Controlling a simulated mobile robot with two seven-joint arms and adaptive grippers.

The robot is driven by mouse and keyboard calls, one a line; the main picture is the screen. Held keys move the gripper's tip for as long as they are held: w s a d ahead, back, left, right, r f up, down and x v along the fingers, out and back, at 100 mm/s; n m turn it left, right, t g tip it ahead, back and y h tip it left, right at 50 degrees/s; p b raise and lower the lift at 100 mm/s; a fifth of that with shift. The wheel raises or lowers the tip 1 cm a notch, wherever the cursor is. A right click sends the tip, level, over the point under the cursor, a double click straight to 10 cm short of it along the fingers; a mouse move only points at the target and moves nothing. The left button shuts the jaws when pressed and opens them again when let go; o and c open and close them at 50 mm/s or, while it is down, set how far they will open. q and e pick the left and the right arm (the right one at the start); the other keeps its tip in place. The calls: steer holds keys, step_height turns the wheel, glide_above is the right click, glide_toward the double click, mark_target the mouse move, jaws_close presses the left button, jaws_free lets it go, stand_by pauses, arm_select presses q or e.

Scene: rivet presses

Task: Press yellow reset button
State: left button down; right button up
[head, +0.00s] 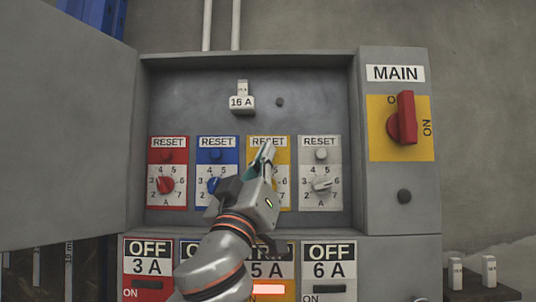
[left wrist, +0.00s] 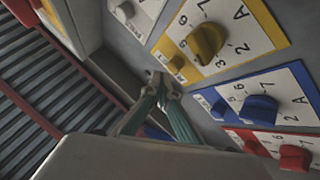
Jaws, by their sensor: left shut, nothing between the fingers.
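The yellow panel (head: 282,200) is third in a row of RESET panels inside an open grey cabinet. In the head view, my left gripper (head: 266,150) covers its upper part, so its reset button is hidden there. In the left wrist view the yellow reset button (left wrist: 177,64) shows beside the larger yellow dial (left wrist: 207,42). My left gripper (left wrist: 161,84) is shut and empty, with its tips close to the edge of the yellow panel near that button. I cannot tell whether they touch anything. My right gripper is in neither view.
Red (head: 167,198), blue (head: 216,142) and white panels (head: 320,200) flank the yellow one. Below, a yellow 5 A breaker (head: 270,268) has a lit window and a partly covered label. A red MAIN switch (head: 405,118) is at right. The cabinet door (head: 65,140) stands open at left.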

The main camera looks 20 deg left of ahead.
arm_select(q)
steer(key=shift+w+a, duration=0.1)
steer(key=shift+w, duration=0.25)
steer(key=shift+w+a, duration=0.15)
steer(key=shift+w, duration=0.4)
stand_by(0.8)
steer(key=shift+s, duration=0.15)
steer(key=shift+s+d, duration=0.3)
steer(key=shift+s, duration=0.5)
steer(key=s+p, duration=0.1)
steer(key=s, duration=0.1)
steer(key=s+d+p, duration=0.1)
steer(key=s, duration=0.1)
steer(key=shift+s+d, duration=0.15)
steer(key=shift+s, duration=0.25)
steer(key=shift+f, duration=0.15)
stand_by(0.7)
